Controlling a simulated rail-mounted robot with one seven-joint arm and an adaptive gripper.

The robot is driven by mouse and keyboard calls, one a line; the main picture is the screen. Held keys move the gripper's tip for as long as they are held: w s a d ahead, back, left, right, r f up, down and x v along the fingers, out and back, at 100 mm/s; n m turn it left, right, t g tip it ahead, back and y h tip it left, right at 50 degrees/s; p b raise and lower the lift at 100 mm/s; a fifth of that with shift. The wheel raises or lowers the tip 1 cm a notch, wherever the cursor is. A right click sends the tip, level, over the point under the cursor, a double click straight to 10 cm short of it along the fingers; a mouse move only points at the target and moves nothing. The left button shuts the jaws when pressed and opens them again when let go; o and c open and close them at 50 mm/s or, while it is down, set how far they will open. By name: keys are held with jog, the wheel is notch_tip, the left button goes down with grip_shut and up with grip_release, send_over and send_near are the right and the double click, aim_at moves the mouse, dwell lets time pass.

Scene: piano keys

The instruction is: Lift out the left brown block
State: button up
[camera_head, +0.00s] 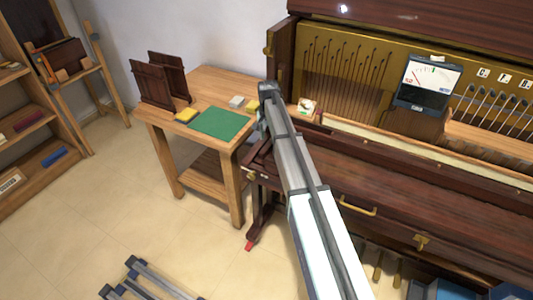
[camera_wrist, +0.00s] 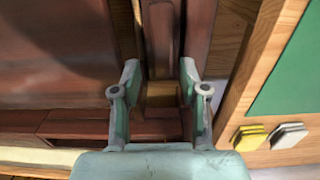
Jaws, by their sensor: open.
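A small golden-brown block (camera_wrist: 161,96) shows in the wrist view at the left end of the piano, between the fingertips of my gripper (camera_wrist: 159,82). Dark wood strips run beyond it. My gripper is open, with one finger on each side of the block. I cannot tell whether the fingers touch it or how deep it sits. In the head view my gripper (camera_head: 266,97) is at the piano's left end, beside the table, and my arm hides the block there.
The wooden table (camera_head: 215,85) stands left of the piano (camera_head: 420,190). It bears a green mat (camera_head: 219,123), small yellow and grey blocks, and two dark upright panels (camera_head: 153,84). A meter (camera_head: 428,82) stands in the open piano, right of my arm.

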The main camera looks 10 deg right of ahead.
aim_at(266, 146)
jog(key=shift+a+f+p, duration=0.15)
jog(key=shift+f+p, duration=0.3)
jog(key=shift+f, duration=1)
jog(key=shift+a+f+p, duration=0.15)
jog(key=shift+f+p, duration=0.25)
jog(key=shift+f, duration=1.05)
grip_shut()
